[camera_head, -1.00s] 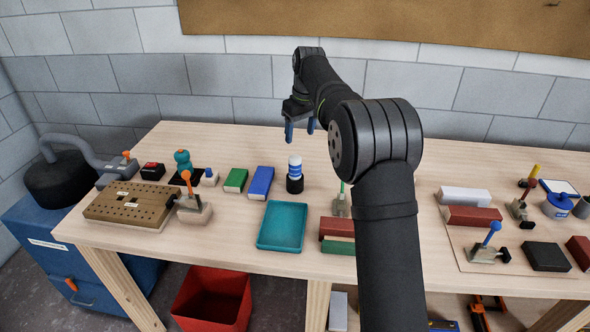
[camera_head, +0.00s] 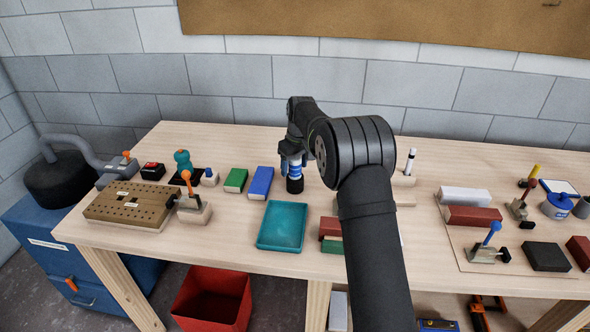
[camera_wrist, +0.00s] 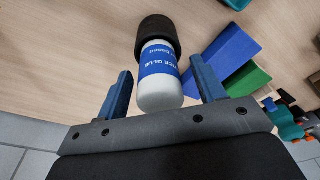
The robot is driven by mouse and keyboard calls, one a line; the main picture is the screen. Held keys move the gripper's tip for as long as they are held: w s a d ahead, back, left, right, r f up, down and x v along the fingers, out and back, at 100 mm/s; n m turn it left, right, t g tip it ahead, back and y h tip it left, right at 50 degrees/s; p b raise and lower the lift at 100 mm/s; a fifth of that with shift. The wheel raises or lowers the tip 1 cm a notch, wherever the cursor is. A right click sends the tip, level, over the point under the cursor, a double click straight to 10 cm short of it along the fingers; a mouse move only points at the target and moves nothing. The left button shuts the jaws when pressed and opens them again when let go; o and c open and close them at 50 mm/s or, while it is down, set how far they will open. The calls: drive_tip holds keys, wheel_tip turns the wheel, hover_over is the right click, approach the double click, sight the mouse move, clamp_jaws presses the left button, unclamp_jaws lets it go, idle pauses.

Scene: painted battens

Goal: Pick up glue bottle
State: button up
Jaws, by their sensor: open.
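The glue bottle (camera_wrist: 158,70) is white with a blue label and sits in a black round holder or cap (camera_wrist: 158,32). In the head view the bottle (camera_head: 294,170) is upright on the table, its black lower part (camera_head: 295,186) at the bottom and its top hidden by my gripper. My gripper (camera_head: 293,160) is open and comes down over the top of the bottle. In the wrist view the blue fingers of my gripper (camera_wrist: 165,82) stand on either side of the white end of the bottle, with gaps on both sides.
A blue block (camera_head: 261,182) and a green block (camera_head: 236,180) lie left of the bottle. A teal tray (camera_head: 283,226) lies in front of it. Red-brown blocks (camera_head: 330,228) lie further right, beside my arm. Bare table lies behind the blocks.

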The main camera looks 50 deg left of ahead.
drive_tip(key=shift+f, duration=0.2)
drive_tip(key=shift+c, duration=0.4)
drive_tip(key=c, duration=1)
drive_tip(key=shift+r, duration=0.1)
